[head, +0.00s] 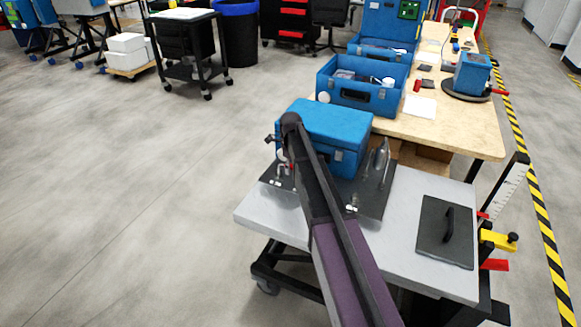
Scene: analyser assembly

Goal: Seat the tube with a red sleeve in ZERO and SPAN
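A blue box (322,122), like an analyser case, stands on a dark plate (378,198) on the grey cart. My arm reaches up from the bottom edge and crosses in front of the box. At its far end, by the box's left side, small dark parts that look like my gripper (277,146) show; its fingers are too small and covered to read. A small red spot (291,167) shows just below there; I cannot tell whether it is the red-sleeved tube. No ZERO or SPAN marking is readable.
The grey cart top (408,208) is bare between the dark plate and a black handled panel (446,232). A measuring post with a yellow clamp (497,241) stands at the right edge. A wooden bench (455,128) with blue cases lies behind. Open floor is to the left.

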